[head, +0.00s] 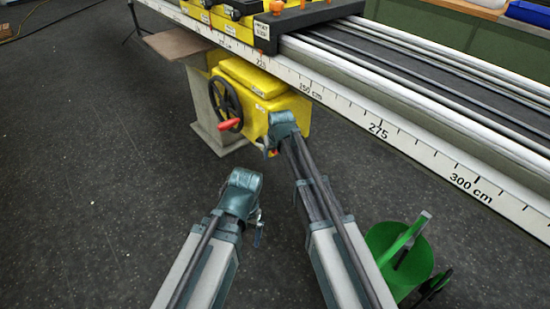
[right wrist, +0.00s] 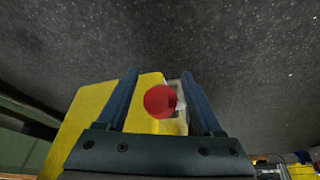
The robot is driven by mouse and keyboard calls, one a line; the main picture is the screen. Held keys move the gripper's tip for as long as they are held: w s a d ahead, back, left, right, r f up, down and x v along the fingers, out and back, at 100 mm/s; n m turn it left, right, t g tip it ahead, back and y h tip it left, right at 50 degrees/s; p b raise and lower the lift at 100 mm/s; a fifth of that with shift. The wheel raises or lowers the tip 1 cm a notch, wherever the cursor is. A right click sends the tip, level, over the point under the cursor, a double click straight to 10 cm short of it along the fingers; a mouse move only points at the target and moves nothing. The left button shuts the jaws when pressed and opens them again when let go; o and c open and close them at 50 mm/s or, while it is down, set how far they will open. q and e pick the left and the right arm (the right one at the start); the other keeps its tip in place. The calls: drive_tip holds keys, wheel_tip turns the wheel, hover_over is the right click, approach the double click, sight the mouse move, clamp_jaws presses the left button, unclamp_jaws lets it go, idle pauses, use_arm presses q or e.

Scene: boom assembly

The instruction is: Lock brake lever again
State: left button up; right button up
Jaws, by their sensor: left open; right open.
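A yellow brake housing (head: 265,90) sits under the rail, with a black handwheel (head: 225,98) and its red handle (head: 231,125) on its left side. My right gripper (head: 268,151) is at the lower front of the housing and mostly hidden by its own wrist. In the right wrist view, a round red knob (right wrist: 160,101), apparently the brake lever's end, shows between the open fingers of the right gripper (right wrist: 159,75), with no visible contact. The yellow housing (right wrist: 88,118) is behind it. My left gripper (head: 259,232) is open and empty over the floor.
A long white rail with a centimetre scale (head: 377,130) runs above the housing to the lower right.

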clamp_jaws()
idle(1.2)
drive_tip(key=shift+r, duration=0.1)
